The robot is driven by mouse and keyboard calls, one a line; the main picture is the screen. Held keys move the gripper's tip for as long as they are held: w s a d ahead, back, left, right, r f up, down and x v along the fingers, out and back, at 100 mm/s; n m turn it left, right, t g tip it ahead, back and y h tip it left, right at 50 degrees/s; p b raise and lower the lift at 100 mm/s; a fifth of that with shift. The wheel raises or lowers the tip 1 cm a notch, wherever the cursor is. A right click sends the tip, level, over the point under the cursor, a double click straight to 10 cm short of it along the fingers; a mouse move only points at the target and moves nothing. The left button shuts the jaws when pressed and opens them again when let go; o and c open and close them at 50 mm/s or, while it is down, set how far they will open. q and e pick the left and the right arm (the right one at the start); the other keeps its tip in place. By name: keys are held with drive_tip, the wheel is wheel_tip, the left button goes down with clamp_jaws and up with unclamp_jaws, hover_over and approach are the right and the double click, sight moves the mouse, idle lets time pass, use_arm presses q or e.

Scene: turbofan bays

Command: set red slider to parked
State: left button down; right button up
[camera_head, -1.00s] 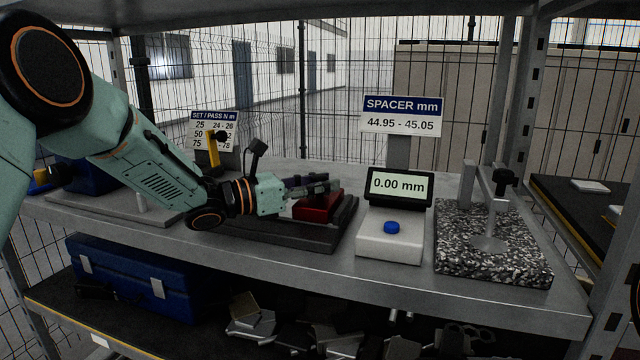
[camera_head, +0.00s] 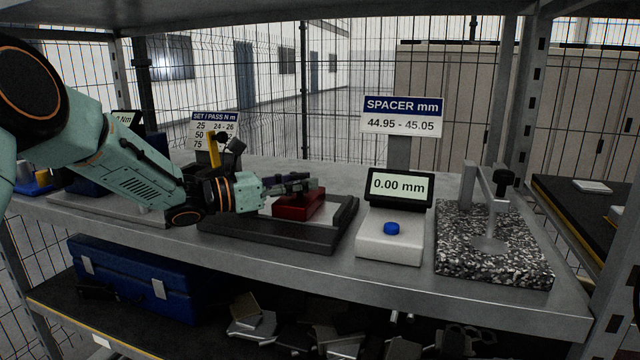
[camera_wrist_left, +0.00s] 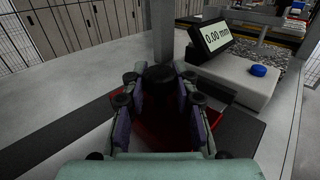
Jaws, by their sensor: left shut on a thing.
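The red slider (camera_head: 298,208) sits in a black-framed track (camera_head: 270,236) on the grey bench, with a pale strip bare on its right side. My left gripper (camera_head: 303,183) reaches in from the left over the slider. In the left wrist view, its fingers (camera_wrist_left: 160,95) are closed around a dark knob (camera_wrist_left: 160,76) on top, and red parts of the slider (camera_wrist_left: 148,138) show between and beside them. The gripper hides much of the slider there. My right gripper is in neither view.
A gauge reading 0.00 mm (camera_head: 398,187) with a blue button (camera_head: 391,228) stands right of the track. A speckled stone plate with a stand (camera_head: 490,262) is farther right. A torque sign (camera_head: 214,120) and yellow-handled tool (camera_head: 213,150) stand behind my arm.

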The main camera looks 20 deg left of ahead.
use_arm(q)
drive_tip(key=a, duration=0.9)
drive_tip(key=shift+w+a+f, duration=0.15)
drive_tip(key=shift+w+a, duration=0.05)
drive_tip(key=shift+a, duration=0.25)
drive_tip(key=c, duration=1)
unclamp_jaws()
drive_tip(key=shift+a, duration=0.15)
drive_tip(key=v, duration=1)
drive_tip(key=shift+v, duration=0.9)
drive_tip(key=shift+s, duration=0.1)
drive_tip(key=shift+s, duration=0.1)
